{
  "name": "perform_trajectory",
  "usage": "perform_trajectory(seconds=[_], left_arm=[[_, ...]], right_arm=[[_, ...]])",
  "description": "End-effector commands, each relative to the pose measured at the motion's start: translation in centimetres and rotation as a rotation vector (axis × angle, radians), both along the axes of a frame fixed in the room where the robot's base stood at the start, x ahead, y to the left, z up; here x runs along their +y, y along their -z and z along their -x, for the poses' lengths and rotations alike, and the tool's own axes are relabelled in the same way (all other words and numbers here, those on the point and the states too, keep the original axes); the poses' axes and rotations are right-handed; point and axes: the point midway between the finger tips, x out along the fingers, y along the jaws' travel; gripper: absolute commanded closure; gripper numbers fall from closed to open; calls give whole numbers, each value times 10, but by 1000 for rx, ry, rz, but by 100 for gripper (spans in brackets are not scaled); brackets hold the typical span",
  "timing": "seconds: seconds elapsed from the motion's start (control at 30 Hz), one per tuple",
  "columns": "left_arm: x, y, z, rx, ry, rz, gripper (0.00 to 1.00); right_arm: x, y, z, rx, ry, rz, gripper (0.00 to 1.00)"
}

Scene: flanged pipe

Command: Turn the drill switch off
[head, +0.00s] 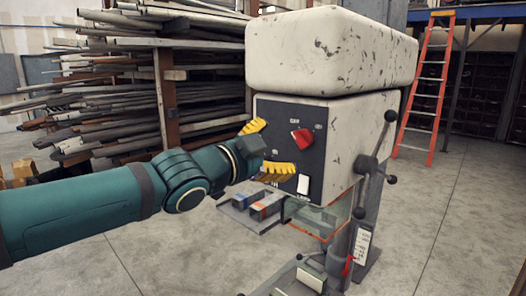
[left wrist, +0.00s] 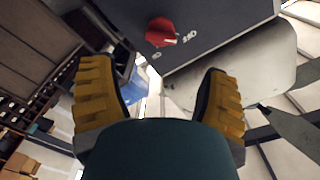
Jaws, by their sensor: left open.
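The drill's red switch knob (head: 302,137) sits on the dark front panel (head: 287,112) of the white, chipped drill head (head: 330,50). Small white labels surround the knob; I cannot read them surely. My left gripper (head: 278,147) is in front of the panel, its yellow fingers spread wide and empty. In the head view, one finger is left of the knob and the other below it. In the left wrist view the knob (left wrist: 160,32) shows at the top, beyond and between the open fingers (left wrist: 158,82), apart from them. My right gripper is not in view.
A lever handle with dark ball ends (head: 367,165) sticks out at the drill's right side. A clear guard (head: 325,217) hangs below. A pipe rack (head: 165,90) and an orange ladder (head: 427,90) stand behind.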

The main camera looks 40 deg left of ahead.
Motion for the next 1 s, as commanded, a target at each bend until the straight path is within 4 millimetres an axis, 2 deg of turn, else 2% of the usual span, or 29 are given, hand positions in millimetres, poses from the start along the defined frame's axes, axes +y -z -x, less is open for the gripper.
perform_trajectory(seconds=[0.1,0.3,0.9,1.0], left_arm=[[1,-2,15,-4,1,0,24],[2,-1,26,-1,0,-1,24],[2,0,27,1,-1,0,24],[-3,7,21,20,7,7,24]], right_arm=[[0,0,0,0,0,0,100],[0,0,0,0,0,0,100],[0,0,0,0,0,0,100],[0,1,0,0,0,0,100]])
